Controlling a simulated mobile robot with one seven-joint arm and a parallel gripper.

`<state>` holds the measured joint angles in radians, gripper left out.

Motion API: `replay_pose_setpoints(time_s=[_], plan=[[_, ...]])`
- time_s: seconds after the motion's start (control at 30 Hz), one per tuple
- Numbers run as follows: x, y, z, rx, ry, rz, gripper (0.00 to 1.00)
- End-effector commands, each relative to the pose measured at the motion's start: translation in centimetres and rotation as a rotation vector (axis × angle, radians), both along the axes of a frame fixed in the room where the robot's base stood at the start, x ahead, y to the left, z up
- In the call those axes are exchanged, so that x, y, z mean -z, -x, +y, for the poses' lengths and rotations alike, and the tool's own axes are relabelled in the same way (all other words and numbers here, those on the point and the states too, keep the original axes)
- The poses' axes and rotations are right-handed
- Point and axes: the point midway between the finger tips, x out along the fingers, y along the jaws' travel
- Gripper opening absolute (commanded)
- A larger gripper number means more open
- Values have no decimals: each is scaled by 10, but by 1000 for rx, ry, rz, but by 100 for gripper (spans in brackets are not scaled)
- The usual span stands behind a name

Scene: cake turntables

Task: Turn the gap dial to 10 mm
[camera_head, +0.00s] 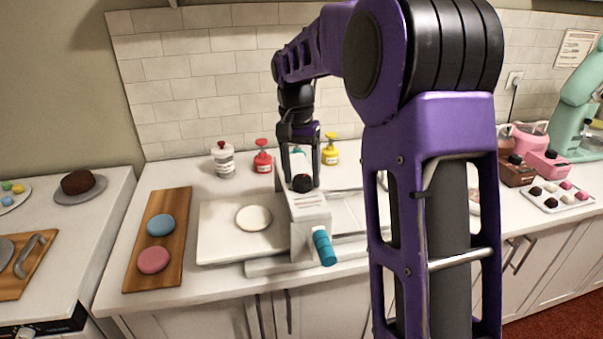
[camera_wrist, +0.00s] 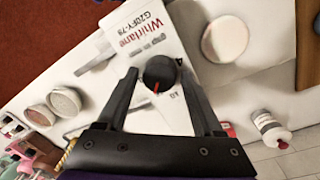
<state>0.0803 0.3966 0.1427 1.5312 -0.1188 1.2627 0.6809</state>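The gap dial (camera_wrist: 160,73) is a round black knob with a red pointer line, set in the white top of the machine (camera_wrist: 140,30), which reads "Whirlane" and "gap". In the wrist view the red line points down, toward my gripper's base. The dial also shows in the head view (camera_head: 302,184). My gripper (camera_wrist: 159,69) is open, its two black fingers on either side of the dial; whether they touch it is unclear. In the head view my gripper (camera_head: 301,178) comes down from above.
The machine has a teal handle (camera_head: 324,247) at its front and a white dough disc (camera_head: 254,217) on its left plate. Red (camera_head: 262,158) and yellow (camera_head: 330,150) bottles stand behind. A wooden board (camera_head: 170,205) with blue and pink discs lies left.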

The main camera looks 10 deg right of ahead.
Motion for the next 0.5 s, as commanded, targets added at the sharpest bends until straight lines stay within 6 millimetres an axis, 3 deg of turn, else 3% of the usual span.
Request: replay_pose_setpoints(time_s=[0.07, 0.33, 0.5], plan=[[0, 0, 0, 0, 0, 0, 52], [0, 0, 0, 0, 0, 0, 3], [0, 0, 0, -4, 0, 0, 0]])
